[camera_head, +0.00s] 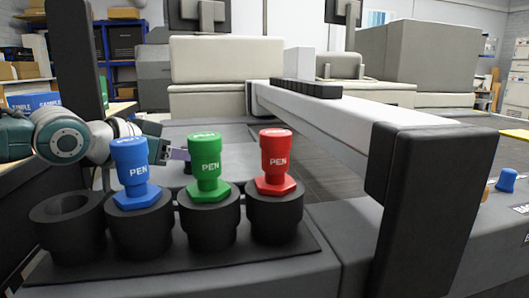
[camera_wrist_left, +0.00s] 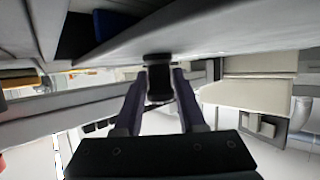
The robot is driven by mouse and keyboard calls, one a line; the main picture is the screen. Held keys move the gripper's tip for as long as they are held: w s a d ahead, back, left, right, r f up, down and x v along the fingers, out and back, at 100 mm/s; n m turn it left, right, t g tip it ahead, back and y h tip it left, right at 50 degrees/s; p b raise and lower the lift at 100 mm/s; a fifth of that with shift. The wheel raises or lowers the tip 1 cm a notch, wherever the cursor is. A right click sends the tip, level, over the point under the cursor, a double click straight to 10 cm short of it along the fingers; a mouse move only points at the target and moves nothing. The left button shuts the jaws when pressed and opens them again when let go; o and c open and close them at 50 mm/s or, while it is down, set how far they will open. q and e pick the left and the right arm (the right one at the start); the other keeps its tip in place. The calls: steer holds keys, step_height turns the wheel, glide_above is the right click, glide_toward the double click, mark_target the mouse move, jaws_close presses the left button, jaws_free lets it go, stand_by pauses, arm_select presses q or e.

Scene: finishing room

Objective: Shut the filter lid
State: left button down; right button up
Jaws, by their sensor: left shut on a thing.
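My left gripper (camera_head: 181,154) reaches in behind the pen holders, and its fingertips are partly hidden by the blue and green pens. In the left wrist view my left gripper (camera_wrist_left: 158,92) has both purple fingers shut on a small dark knob (camera_wrist_left: 158,72). The knob joins a light grey panel (camera_wrist_left: 205,42), which seems to be the filter lid. A dark gap (camera_wrist_left: 80,38) with something blue (camera_wrist_left: 112,22) inside shows beside the panel, so it seems partly open. In the head view the lid cannot be made out clearly. My right gripper is out of view.
Blue (camera_head: 130,165), green (camera_head: 206,160) and red (camera_head: 276,158) pens stand upright in black holders close to my left arm. An empty black holder (camera_head: 40,230) stands at the left. A white beam with a black end (camera_head: 425,190) crosses the right side.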

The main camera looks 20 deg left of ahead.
arm_select(q)
steer(key=c, duration=0.6)
jaws_free()
step_height(320, 180, up, 20)
steer(key=p, duration=0.3)
